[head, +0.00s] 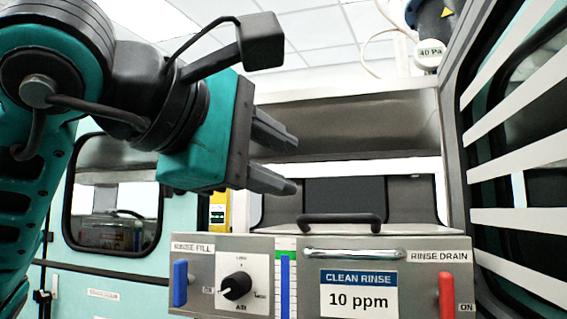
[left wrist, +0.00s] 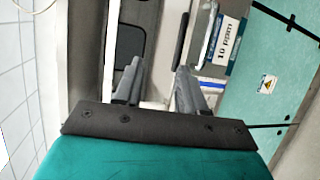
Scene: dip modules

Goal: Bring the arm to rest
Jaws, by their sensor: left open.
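My left arm comes in from the left in the head view, teal and black, raised high in front of the machine. Its gripper (head: 283,160) is open, with its two dark fingers apart and nothing between them. The fingers point right, above the rinse panel and clear of it. In the left wrist view the gripper (left wrist: 160,85) also shows two spread, empty fingers, with the panel beyond them. My right gripper is not in either view.
The steel panel has a blue handle (head: 180,283), a black knob (head: 236,286), a red handle (head: 446,296) and a "10 ppm" sign (head: 358,293). A black bar handle (head: 340,219) sits on a lid behind. A slatted wall (head: 515,165) stands at right.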

